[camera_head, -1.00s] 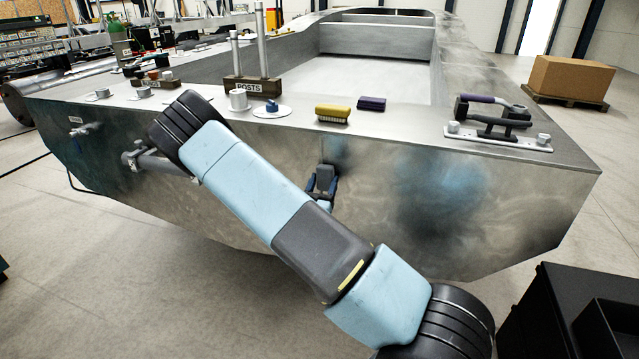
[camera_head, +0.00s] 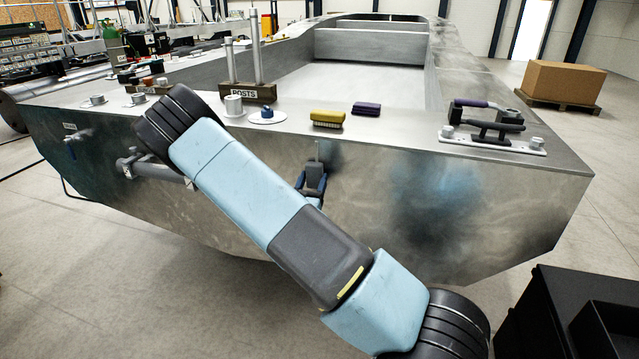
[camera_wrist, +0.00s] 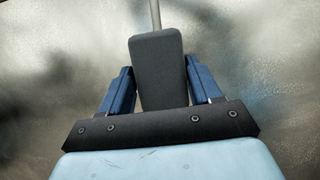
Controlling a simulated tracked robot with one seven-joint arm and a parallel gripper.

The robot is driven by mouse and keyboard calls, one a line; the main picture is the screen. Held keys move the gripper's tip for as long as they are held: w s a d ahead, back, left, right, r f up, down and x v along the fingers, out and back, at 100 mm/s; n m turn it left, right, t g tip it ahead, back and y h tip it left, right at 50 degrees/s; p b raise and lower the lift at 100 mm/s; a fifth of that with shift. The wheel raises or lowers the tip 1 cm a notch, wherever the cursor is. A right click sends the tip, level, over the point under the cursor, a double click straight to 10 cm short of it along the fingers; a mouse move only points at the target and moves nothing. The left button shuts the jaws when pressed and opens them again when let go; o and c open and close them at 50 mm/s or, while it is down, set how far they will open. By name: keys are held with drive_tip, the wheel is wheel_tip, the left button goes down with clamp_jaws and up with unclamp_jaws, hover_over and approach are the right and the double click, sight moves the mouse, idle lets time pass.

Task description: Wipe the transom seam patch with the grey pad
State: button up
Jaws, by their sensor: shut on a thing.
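My gripper (camera_head: 313,186) is in front of the grey metal transom (camera_head: 240,175) of the pontoon hull. In the wrist view its two blue fingers (camera_wrist: 158,82) are shut on the dark grey pad (camera_wrist: 155,60), which stands up between them. The pad also shows small in the head view (camera_head: 316,172). A thin light rod (camera_wrist: 155,14) shows beyond the pad's top end. Dark smudging (camera_head: 328,153) marks the transom just above and right of the pad. A larger dark, bluish area (camera_head: 430,200) lies farther right. I cannot tell which is the seam patch, or whether the pad touches the metal.
On the deck edge above stand a yellow brush (camera_head: 327,118), a dark purple folded cloth (camera_head: 366,108), a posts block (camera_head: 250,92) and a handled fitting (camera_head: 492,128). A black bin (camera_head: 560,320) stands at lower right. A pipe fitting (camera_head: 150,170) juts from the transom at left.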

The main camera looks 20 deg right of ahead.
sight(320, 174)
drive_tip(key=shift+w+a, duration=0.5)
drive_tip(key=shift+a, duration=0.25)
drive_tip(key=shift+w+d+r, duration=0.1)
drive_tip(key=shift+d+r, duration=0.05)
drive_tip(key=shift+r, duration=1.1)
drive_tip(key=shift+s+d, duration=1.3)
drive_tip(key=shift+d, duration=0.3)
drive_tip(key=shift+a+f, duration=0.1)
drive_tip(key=shift+a, duration=0.05)
drive_tip(key=shift+s+a, duration=0.55)
drive_tip(key=shift+s, duration=0.25)
drive_tip(key=shift+s+a, duration=0.6)
drive_tip(key=shift+s, duration=0.2)
drive_tip(key=shift+s+a, duration=0.55)
drive_tip(key=shift+s, duration=0.25)
drive_tip(key=shift+s+a, duration=0.1)
drive_tip(key=shift+s+a, duration=0.8)
drive_tip(key=shift+s, duration=0.3)
